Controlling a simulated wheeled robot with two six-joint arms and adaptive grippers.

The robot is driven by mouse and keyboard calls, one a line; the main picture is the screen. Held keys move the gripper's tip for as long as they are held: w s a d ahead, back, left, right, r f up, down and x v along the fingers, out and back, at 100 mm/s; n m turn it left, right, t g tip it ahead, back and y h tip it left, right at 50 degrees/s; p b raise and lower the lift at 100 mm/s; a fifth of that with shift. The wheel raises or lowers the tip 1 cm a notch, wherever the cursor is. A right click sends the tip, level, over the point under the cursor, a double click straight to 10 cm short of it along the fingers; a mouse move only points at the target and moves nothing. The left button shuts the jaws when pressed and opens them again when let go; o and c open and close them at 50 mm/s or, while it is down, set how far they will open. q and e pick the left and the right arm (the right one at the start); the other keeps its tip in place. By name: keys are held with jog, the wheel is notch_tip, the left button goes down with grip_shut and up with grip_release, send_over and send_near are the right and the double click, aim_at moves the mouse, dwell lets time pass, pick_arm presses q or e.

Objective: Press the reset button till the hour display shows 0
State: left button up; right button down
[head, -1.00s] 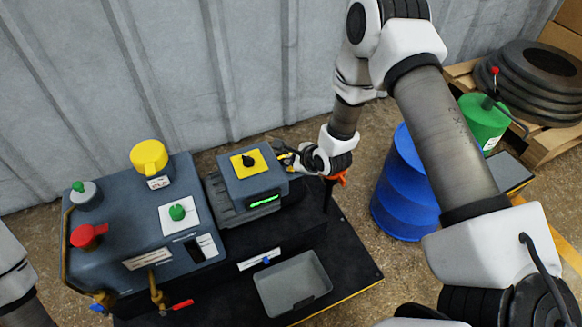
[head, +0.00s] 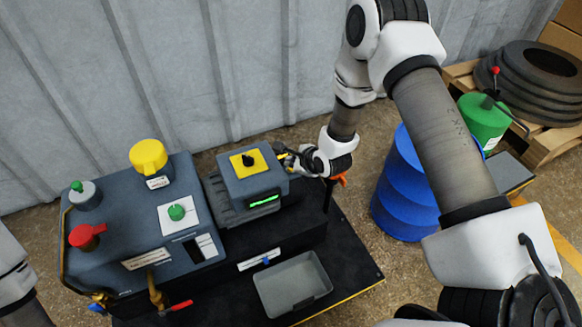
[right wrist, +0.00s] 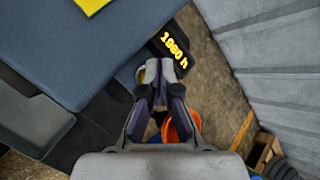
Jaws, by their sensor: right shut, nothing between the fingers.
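The hour display (right wrist: 175,50) shows in the right wrist view as a dark panel on the side of the grey-blue box, with yellow digits that look like "1880 h", the middle ones hard to read. The same box (head: 235,187) is in the head view, with a yellow plate and black knob on top. My right gripper (right wrist: 167,68) is shut and empty, its tips at the box's right side just below the display. A small yellow part (right wrist: 149,73) shows behind the tips; I cannot tell whether it is the reset button or whether they touch it. My left gripper is out of view.
A machine panel (head: 140,230) with red, green and yellow controls stands on the left. A grey tray (head: 265,286) lies in front of the box. An orange part (right wrist: 184,126) is below my right gripper. A blue barrel (head: 405,190) stands to the right.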

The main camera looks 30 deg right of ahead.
jog(key=shift+f+b, duration=0.3)
jog(key=shift+f, duration=0.1)
jog(key=shift+r, duration=0.1)
dwell(0.5)
jog(key=shift+r+p, duration=0.65)
jog(key=shift+r, duration=0.1)
notch_tip(320, 180, up, 5)
jog(key=p, duration=0.4)
